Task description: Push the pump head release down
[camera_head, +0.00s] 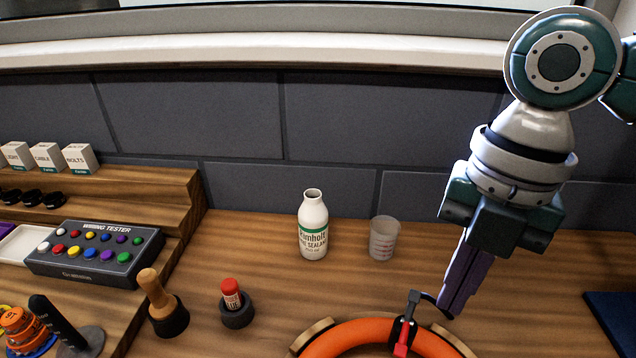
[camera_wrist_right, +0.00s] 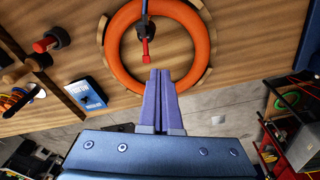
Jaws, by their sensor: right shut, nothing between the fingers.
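The pump head (camera_head: 405,328) is a small black piece clamped over an orange ring-shaped tyre (camera_head: 350,334) at the front of the bench. A red lever (camera_head: 401,346), which looks like the release, points down from it in the head view. The wrist view also shows the pump head (camera_wrist_right: 145,36) and red lever (camera_wrist_right: 145,56). My right gripper (camera_head: 449,308) has purple fingers, shut and empty. It points down just right of the pump head and shows no clear contact with it. In the wrist view its fingertips (camera_wrist_right: 160,72) lie just beside the lever's end. My left gripper is out of view.
A white sealant bottle (camera_head: 313,228) and a clear measuring cup (camera_head: 384,238) stand behind the tyre. A red-capped tube (camera_head: 232,294) and a wooden-handled tool (camera_head: 158,292) stand left. The wiring tester (camera_head: 95,252) is farther left. Bench between bottle and tyre is clear.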

